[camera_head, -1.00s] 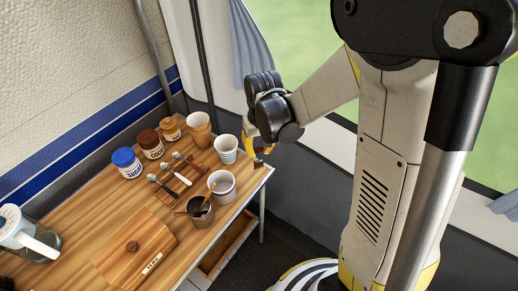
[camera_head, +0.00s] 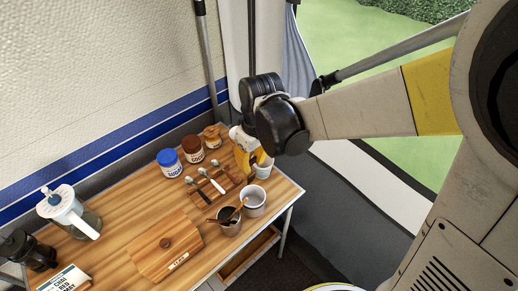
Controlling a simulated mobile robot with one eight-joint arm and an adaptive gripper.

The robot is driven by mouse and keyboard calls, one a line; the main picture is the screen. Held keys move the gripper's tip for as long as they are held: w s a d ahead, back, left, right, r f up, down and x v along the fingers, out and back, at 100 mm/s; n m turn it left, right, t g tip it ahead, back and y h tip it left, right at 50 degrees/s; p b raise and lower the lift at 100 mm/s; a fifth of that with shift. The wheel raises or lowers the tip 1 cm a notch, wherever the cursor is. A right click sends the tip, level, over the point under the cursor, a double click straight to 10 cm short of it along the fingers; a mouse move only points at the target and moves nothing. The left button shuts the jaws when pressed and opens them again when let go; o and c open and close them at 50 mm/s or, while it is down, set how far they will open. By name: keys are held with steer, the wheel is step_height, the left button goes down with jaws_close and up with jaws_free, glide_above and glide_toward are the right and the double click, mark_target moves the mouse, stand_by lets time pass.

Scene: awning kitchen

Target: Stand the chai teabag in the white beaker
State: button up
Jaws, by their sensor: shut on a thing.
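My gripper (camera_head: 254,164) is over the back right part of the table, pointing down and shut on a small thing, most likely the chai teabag. The thing itself is hidden or too small to make out between the fingers. A larger white cup (camera_head: 254,206) stands upright nearer the front edge, with something dark inside. I cannot tell for sure which of the two is the white beaker. Neither cup visibly holds a teabag.
A grey pot (camera_head: 227,229) with a wooden stick stands left of the larger cup. Spoons (camera_head: 217,187) lie on a wooden rest. Jars (camera_head: 171,165) stand behind. A wooden lidded box (camera_head: 165,256), a jug (camera_head: 75,213) and a tea box (camera_head: 64,281) are to the left.

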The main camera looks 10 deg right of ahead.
steer(key=shift+f+b, duration=4.9)
steer(key=shift+f, duration=1.2)
steer(key=o, duration=0.9)
steer(key=shift+r, duration=0.1)
step_height(320, 180, up, 12)
steer(key=s+d, duration=0.1)
steer(key=shift+s, duration=0.2)
steer(key=s+d+r+m+t, duration=0.1)
steer(key=s+d+m+t, duration=0.4)
steer(key=s+d, duration=0.4)
steer(key=d+m, duration=0.1)
steer(key=d, duration=0.2)
steer(key=shift+s+d+r+m+t+h, duration=0.2)
steer(key=shift+d+m+t+h, duration=0.1)
steer(key=shift+m+h, duration=0.1)
